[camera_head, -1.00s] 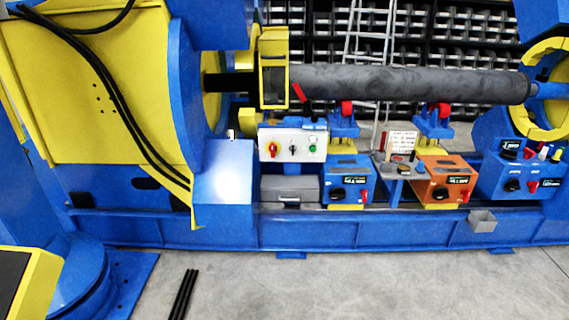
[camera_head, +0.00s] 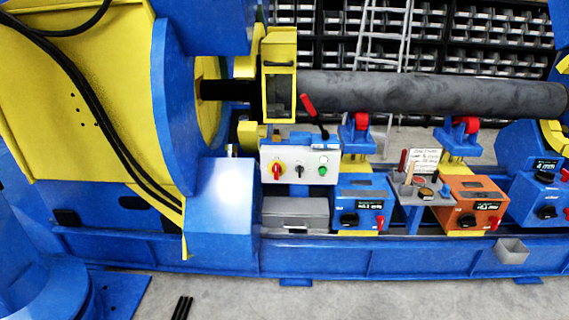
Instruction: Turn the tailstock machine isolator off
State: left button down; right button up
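A white control box (camera_head: 300,164) stands near the middle, below the yellow bracket. A blue unit (camera_head: 540,200) with black knobs stands at the right-hand end of the machine, partly cut off by the picture edge. I cannot tell which isolator belongs to the tailstock.
A grey shaft (camera_head: 430,92) spans the machine above red rollers (camera_head: 361,121). A blue box (camera_head: 362,202) and an orange box (camera_head: 470,203) with knobs stand on the blue bed (camera_head: 400,262).

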aim_at(276, 169)
jog(key=i+l+u, duration=0.1)
jog(key=i+u, duration=0.15)
jog(key=i, duration=0.9)
